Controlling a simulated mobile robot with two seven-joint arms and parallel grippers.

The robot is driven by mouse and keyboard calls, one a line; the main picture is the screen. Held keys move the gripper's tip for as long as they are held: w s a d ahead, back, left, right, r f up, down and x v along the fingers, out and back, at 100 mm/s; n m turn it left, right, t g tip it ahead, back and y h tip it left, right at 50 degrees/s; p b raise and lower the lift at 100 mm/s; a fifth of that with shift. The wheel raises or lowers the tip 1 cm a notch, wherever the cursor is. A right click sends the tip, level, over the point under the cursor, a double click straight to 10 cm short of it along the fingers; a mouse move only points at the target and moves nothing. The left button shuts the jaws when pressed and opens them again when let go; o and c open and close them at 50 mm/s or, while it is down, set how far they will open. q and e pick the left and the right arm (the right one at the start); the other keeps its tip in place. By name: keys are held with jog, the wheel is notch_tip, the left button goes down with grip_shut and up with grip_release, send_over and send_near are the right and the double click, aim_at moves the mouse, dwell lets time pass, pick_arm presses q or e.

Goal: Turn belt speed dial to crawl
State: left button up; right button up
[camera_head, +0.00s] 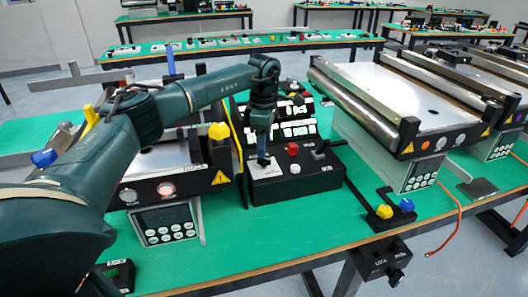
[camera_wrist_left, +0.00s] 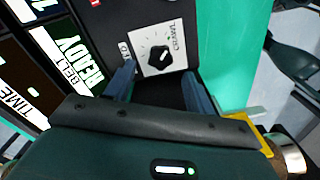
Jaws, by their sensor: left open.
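The belt speed dial is a black knob (camera_wrist_left: 158,55) on a white plate in the left wrist view, with "CRAWL" printed along one side of the plate. In the head view its white plate (camera_head: 264,168) lies on the front left of a black control box (camera_head: 300,186), partly hidden by my gripper. My left gripper (camera_head: 263,160) points down just above the plate. In the left wrist view its two blue fingers (camera_wrist_left: 160,85) are apart, with the knob ahead of and between them; I cannot tell whether they touch it. My right gripper is not in view.
The box also carries a red button (camera_head: 292,149), a white button (camera_head: 295,168) and a black lever (camera_head: 320,152). A lit display panel (camera_head: 296,130) stands behind. Conveyors flank the box on the left and right (camera_head: 375,95). Green table is clear in front (camera_head: 290,225).

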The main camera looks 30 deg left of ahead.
pick_arm(q)
notch_tip(320, 180, up, 9)
dwell(0.3)
dwell(0.5)
